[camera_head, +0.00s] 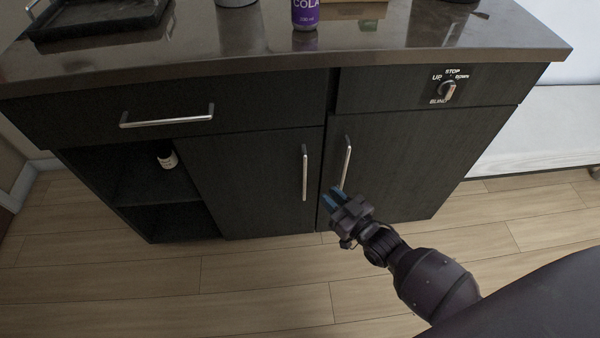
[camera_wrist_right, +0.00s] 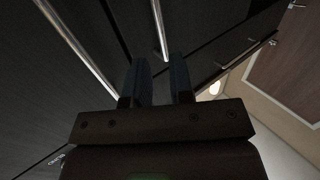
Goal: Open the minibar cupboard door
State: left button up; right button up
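The dark vanity has two closed cupboard doors side by side; no label shows which is the minibar. The left door (camera_head: 250,185) has an upright silver handle (camera_head: 305,172). The right door (camera_head: 400,165) has an upright silver handle (camera_head: 347,162). My right gripper (camera_head: 333,194) is low in front of the right door, near the lower end of its handle. In the right wrist view its two blue fingers (camera_wrist_right: 160,75) are apart, with one handle (camera_wrist_right: 160,30) lined up between them just past the tips. I cannot tell whether they touch. My left gripper is not in view.
A drawer (camera_head: 165,118) with a bar handle is above the left door. An open shelf (camera_head: 135,185) with a bottle (camera_head: 167,158) is at left. A blind switch (camera_head: 448,90) is above the right door. A purple can (camera_head: 305,14) and black tray (camera_head: 95,18) stand on top.

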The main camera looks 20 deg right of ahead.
aim_at(306, 173)
jog(key=b+x, duration=0.1)
jog(key=x, duration=0.7)
jog(key=shift+w+a+f+b, duration=0.1)
jog(key=shift+w+f+b, duration=0.1)
jog(key=shift+w+b, duration=0.2)
jog(key=shift+w+a+r, duration=0.15)
jog(key=shift+w+a, duration=0.05)
jog(key=shift+w, duration=0.5)
grip_shut()
